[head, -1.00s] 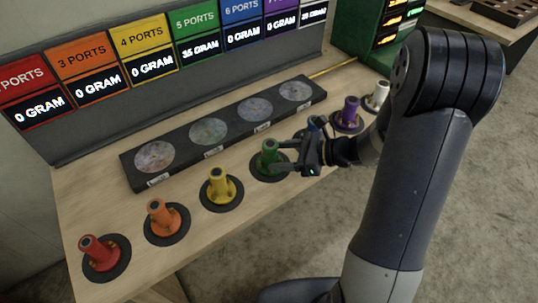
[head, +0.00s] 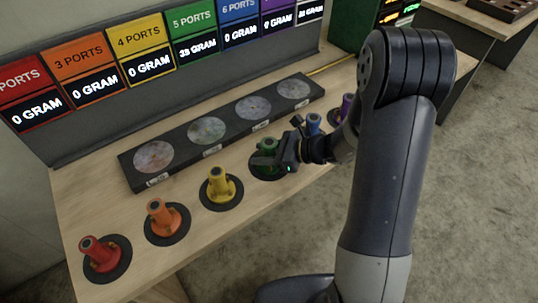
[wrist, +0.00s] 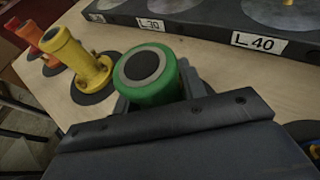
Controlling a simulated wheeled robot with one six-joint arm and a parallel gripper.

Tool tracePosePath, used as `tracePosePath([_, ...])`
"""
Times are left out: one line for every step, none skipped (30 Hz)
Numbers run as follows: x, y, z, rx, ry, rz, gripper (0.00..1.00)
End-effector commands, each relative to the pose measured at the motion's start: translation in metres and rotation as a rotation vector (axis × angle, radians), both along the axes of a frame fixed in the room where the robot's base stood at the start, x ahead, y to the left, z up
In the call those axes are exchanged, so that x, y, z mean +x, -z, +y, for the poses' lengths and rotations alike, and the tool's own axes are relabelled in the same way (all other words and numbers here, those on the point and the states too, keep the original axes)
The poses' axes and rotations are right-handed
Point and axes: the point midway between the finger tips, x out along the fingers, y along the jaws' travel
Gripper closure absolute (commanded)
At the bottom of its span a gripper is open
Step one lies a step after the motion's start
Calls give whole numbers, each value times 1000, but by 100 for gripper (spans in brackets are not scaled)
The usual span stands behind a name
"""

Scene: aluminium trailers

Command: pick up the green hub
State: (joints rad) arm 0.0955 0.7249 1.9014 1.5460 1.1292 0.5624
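The green hub (head: 267,145) stands upright on its round black pad among a row of coloured hubs in the head view. My gripper (head: 266,160) is down at the hub, reaching in from the right, and partly hides its lower body. In the wrist view, the green hub's round top (wrist: 148,72) with a grey centre sits between the grey fingers of my gripper (wrist: 158,92), which show on both sides of it. The hub's lower part is hidden there. I cannot tell whether the fingers press on it.
The yellow hub (head: 219,184), orange hub (head: 158,215) and red hub (head: 98,250) stand to the left. The blue hub (head: 313,122) and purple hub (head: 346,104) stand close on the right. A black bar (head: 180,163) with several round discs lies behind, before the display panel.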

Motion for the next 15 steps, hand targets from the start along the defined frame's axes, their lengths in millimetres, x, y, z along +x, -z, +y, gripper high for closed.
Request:
tracePosePath([0, 0, 0, 0, 0, 0, 65])
tracePosePath([0, 0, 0, 0, 0, 0, 67])
tracePosePath([0, 0, 0, 0, 0, 0, 70])
tracePosePath([0, 0, 0, 0, 0, 0, 73])
tracePosePath([0, 0, 0, 0, 0, 0, 75])
tracePosePath([0, 0, 0, 0, 0, 0, 79])
tracePosePath([0, 0, 0, 0, 0, 0, 81])
tracePosePath([0, 0, 0, 0, 0, 0, 83])
tracePosePath([0, 0, 0, 0, 0, 0, 87])
tracePosePath([0, 0, 0, 0, 0, 0, 89])
tracePosePath([0, 0, 0, 0, 0, 0, 92])
tracePosePath([0, 0, 0, 0, 0, 0, 95])
tracePosePath([0, 0, 0, 0, 0, 0, 97])
tracePosePath([0, 0, 0, 0, 0, 0, 100])
tracePosePath([0, 0, 0, 0, 0, 0, 100])
